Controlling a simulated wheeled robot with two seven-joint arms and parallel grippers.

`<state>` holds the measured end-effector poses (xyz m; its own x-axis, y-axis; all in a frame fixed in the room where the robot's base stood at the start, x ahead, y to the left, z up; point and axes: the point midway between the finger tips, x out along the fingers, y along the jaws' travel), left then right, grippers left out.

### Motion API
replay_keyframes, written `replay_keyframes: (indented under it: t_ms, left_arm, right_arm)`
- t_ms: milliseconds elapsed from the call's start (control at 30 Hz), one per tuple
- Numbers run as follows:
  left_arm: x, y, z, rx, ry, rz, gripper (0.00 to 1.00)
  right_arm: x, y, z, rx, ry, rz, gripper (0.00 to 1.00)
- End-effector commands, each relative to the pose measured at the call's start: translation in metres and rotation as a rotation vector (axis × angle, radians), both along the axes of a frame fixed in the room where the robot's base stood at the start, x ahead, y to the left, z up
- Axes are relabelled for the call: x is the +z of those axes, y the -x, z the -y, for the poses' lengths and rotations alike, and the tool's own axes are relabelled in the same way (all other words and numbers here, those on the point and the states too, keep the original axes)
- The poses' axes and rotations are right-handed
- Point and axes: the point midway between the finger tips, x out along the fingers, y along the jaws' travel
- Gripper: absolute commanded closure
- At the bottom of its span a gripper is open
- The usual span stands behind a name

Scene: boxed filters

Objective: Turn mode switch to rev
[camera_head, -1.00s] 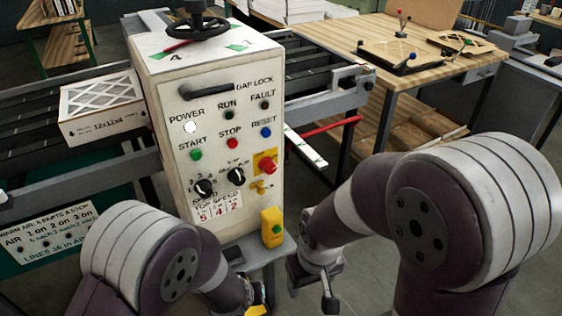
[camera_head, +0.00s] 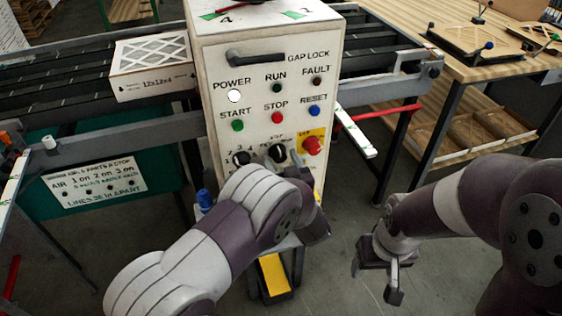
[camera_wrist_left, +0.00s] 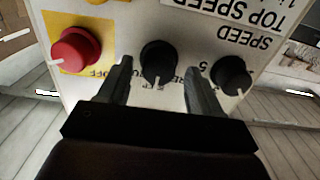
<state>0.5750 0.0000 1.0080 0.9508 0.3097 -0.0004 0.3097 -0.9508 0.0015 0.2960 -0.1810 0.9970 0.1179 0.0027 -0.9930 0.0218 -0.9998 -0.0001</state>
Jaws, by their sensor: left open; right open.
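The white control box (camera_head: 262,103) carries the mode switch, a black round knob (camera_head: 277,152), below the stop button. In the left wrist view, turned upside down, this knob (camera_wrist_left: 158,62) sits between the fingers of my open left gripper (camera_wrist_left: 158,78). Its white mark points down in that picture, and the labels around it are partly hidden. I cannot tell whether the fingers touch the knob. My right gripper (camera_head: 376,280) is open and empty, over the floor right of the box.
A second black knob (camera_wrist_left: 231,75) and a red button (camera_wrist_left: 76,48) on a yellow plate flank the switch closely. A boxed filter (camera_head: 150,66) lies on the conveyor at left. A wooden table (camera_head: 480,66) stands at the right.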

Motion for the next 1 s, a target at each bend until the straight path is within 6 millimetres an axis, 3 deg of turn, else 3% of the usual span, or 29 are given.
replay_keyframes:
  t_ms: [367,500,533,1000]
  left_arm:
    - [0.001,-0.010,-0.003,-0.001,0.000,0.000,0.39]
    - [0.001,-0.010,-0.003,-0.001,0.001,0.000,0.84]
    - [0.001,-0.010,-0.003,-0.001,0.001,0.000,0.90]
    - [-0.003,-0.010,-0.003,0.000,0.099,0.033,0.90]
  right_arm:
    - [-0.002,0.000,0.000,0.000,0.000,0.000,0.35]
    - [-0.002,0.000,0.000,0.000,0.000,0.000,0.35]
    - [-0.002,0.000,0.000,0.000,0.000,0.000,0.35]
    - [-0.018,0.000,0.000,0.000,0.000,0.000,0.35]
